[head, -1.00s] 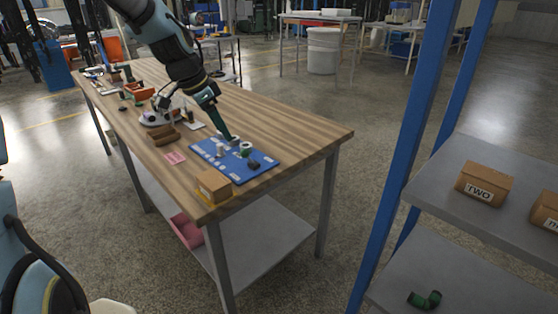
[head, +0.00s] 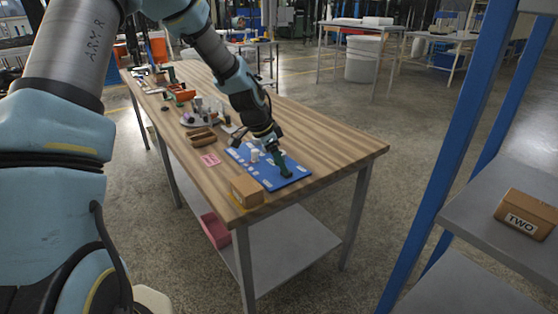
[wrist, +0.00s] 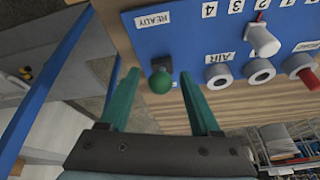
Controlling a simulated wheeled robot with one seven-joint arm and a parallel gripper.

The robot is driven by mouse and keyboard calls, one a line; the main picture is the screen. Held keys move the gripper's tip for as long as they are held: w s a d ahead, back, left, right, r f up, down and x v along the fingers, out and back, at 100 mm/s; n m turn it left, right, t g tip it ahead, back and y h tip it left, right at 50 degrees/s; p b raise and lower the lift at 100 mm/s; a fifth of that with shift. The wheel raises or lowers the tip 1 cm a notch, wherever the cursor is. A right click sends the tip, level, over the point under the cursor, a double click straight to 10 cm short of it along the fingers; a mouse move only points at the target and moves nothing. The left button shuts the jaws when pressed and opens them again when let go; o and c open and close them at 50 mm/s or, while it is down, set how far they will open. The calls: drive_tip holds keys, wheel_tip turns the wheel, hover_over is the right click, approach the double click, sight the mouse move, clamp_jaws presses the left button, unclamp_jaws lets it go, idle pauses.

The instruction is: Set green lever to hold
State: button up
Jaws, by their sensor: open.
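The green lever's round knob (wrist: 159,82) shows in the wrist view near the edge of the blue panel (wrist: 185,40). A white READY label (wrist: 153,19) is on the panel above the knob. No hold label can be read. My gripper (wrist: 158,74) is open, with one green finger on each side of the knob and a visible gap to each. In the head view my gripper (head: 284,166) is low over the right end of the blue panel (head: 243,152) and hides the lever.
A white knob (wrist: 262,40), round grey ports (wrist: 218,76) and a red part (wrist: 300,68) lie to the right on the panel. In the head view a cardboard box (head: 247,191) stands at the table's near corner. The table's right side (head: 330,145) is clear.

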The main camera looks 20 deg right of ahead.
clamp_jaws()
idle(0.5)
idle(0.9)
